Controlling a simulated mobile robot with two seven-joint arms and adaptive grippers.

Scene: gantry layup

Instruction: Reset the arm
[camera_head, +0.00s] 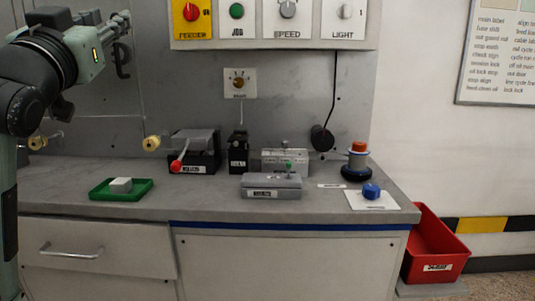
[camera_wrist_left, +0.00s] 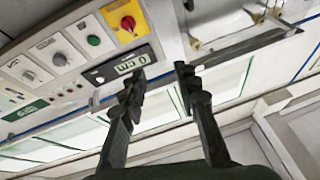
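My left arm comes in from the left in the head view, raised above the bench. My left gripper (camera_head: 121,45) is high at the upper left, in front of the grey back wall and clear of the bench top. In the left wrist view the two dark fingers of the left gripper (camera_wrist_left: 160,88) are spread apart with nothing between them. Beyond them are a control panel (camera_wrist_left: 72,62) and a display (camera_wrist_left: 131,64) reading "0 cm". My right gripper is in neither view.
The grey bench (camera_head: 215,207) holds a green tray (camera_head: 103,194) with a pale block (camera_head: 121,185), a red-handled device (camera_head: 192,152), a grey box (camera_head: 271,188), a red-topped button post (camera_head: 356,163) and a blue knob (camera_head: 371,190). A red bin (camera_head: 437,246) stands right of it.

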